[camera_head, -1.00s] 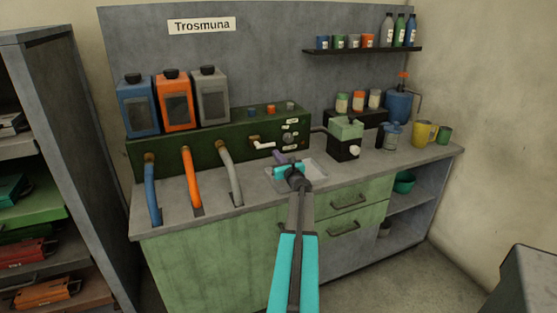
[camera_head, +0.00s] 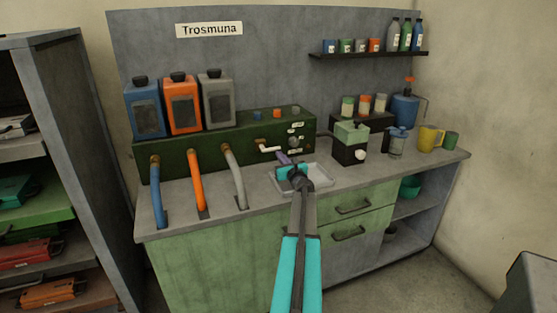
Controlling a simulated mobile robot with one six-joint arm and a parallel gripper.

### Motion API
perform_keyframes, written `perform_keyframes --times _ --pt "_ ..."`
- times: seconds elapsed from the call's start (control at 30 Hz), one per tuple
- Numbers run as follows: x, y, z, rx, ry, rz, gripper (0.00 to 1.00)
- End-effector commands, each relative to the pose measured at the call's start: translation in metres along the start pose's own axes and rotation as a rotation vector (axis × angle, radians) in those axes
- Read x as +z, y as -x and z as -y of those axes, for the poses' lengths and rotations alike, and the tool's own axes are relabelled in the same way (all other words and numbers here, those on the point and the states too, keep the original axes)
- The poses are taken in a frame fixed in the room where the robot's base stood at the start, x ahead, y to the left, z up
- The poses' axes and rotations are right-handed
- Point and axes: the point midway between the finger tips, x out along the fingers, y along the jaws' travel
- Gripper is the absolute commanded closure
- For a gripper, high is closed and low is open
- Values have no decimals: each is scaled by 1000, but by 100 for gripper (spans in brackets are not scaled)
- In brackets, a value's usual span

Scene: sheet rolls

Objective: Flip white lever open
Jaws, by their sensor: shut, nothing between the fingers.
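The white lever (camera_head: 270,149) is a small bar on the front of the dark green machine (camera_head: 225,138), in the right half of its face. It lies about level, reaching right from a brass-coloured fitting (camera_head: 259,142). My gripper (camera_head: 284,159) is shut and empty, its purplish fingers just below and right of the lever, above the sink area. A small gap seems to part the fingertips from the lever, but I cannot be sure of the depth. My turquoise and dark arm hides part of the counter front.
Blue, orange and grey canisters (camera_head: 180,105) stand on the machine, with matching hoses (camera_head: 196,180) running into the counter. A grey sink tray (camera_head: 318,178) lies under my gripper. A green-and-black grinder-like device (camera_head: 350,143) stands to the right. A shelf unit (camera_head: 50,130) is at far left.

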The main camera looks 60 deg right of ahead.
Motion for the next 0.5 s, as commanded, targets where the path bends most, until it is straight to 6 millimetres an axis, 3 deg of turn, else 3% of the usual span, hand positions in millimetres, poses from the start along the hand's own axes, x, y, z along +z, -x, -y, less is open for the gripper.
perform_keyframes --times 0.5 --pt "4 0 3 3 67 1 100"
